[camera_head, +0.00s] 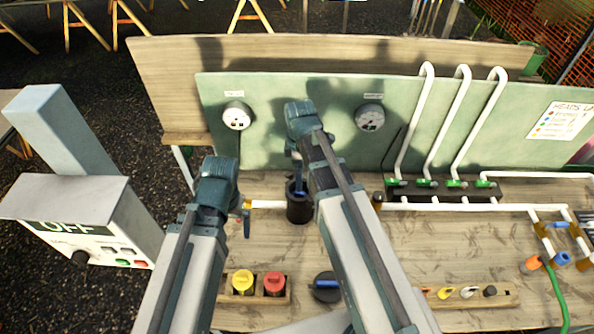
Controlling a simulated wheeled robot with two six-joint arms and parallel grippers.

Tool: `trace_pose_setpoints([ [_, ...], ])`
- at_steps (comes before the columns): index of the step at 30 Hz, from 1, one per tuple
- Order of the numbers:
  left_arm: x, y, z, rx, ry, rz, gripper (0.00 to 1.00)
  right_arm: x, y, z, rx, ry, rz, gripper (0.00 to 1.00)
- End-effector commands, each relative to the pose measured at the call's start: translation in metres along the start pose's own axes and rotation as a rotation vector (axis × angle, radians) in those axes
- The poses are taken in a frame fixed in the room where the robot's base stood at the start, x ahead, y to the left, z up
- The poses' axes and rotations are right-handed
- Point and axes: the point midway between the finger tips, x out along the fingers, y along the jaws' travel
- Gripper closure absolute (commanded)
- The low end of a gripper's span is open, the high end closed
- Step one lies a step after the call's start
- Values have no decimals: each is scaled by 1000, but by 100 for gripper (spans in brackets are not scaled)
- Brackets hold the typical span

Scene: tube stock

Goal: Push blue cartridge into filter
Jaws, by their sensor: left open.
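The filter (299,212) is a black round cup on the wooden bench, left of the middle. The blue cartridge (298,189) shows as a small patch of blue at its mouth. How deep it sits I cannot tell. My right arm reaches up past the filter, and its hand (296,153) points down just above the blue patch. Its fingertips are small and dark, so contact and jaw state are unclear. My left gripper (222,205) is open, left of the filter and apart from it, largely hidden by its own arm.
A green panel (275,110) with two gauges (237,116) stands behind. White pipes (430,120) run at the right. Yellow and red knobs (243,281) and a dark blue-topped cap (326,286) lie in front. A control box (80,225) reading OFF stands at the left.

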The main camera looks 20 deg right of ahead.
Motion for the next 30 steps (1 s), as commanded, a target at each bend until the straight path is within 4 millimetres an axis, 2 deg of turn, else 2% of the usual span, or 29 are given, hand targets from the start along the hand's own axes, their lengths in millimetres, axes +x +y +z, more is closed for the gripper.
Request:
trace_pose_setpoints([
  [1,-17,-2,1,-1,0,0,0,-17,0,0,0,0,1,0],
  [12,-68,-6,4,3,-2,0,0,-68,1,0,2,1,11,0],
  [17,-75,-7,5,4,-3,0,0,-75,2,-1,2,1,13,0],
  [30,-72,-7,5,4,-3,0,0,-72,2,-1,2,1,12,0],
])
